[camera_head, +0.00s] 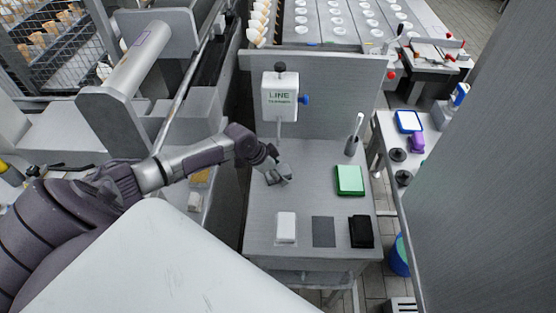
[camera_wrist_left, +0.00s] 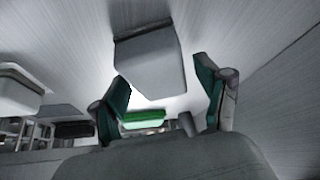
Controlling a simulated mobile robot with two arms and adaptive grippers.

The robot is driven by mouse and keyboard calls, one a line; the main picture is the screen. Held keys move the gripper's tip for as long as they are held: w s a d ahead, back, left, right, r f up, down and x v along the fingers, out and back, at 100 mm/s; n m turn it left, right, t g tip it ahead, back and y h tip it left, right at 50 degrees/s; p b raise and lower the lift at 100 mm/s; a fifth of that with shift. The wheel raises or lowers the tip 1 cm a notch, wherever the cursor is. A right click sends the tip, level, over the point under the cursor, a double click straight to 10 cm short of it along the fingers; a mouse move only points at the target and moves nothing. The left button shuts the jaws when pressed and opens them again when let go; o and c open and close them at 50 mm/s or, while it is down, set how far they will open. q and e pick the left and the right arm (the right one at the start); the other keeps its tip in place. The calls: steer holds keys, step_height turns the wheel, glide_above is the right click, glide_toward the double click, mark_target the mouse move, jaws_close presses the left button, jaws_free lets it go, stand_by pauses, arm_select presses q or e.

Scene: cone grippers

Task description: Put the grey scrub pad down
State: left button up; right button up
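The grey scrub pad (camera_wrist_left: 152,68) shows as a pale grey block with a darker edge in the left wrist view, over the grey table. In the head view only a small grey part of it (camera_head: 286,170) shows at the fingers. My left gripper (camera_wrist_left: 160,72) has its two green-lined fingers spread on either side of the pad. There is a clear gap to the right finger; the left fingertip overlaps the pad's corner in the picture. In the head view my left gripper (camera_head: 276,171) is low over the table's left part. Contact between pad and table cannot be told.
On the table (camera_head: 310,190) are a green pad (camera_head: 350,180), a white block (camera_head: 286,226), a flat dark grey square (camera_head: 323,231) and a black pad (camera_head: 361,231). A LINE box (camera_head: 279,99) and a handled tool (camera_head: 354,135) stand behind. The table's middle is clear.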

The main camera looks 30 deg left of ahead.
arm_select(q)
steer(key=shift+r, duration=0.1)
steer(key=v, duration=1.2)
steer(key=shift+b, duration=0.4)
steer(key=shift+s+d, duration=0.1)
stand_by(1.6)
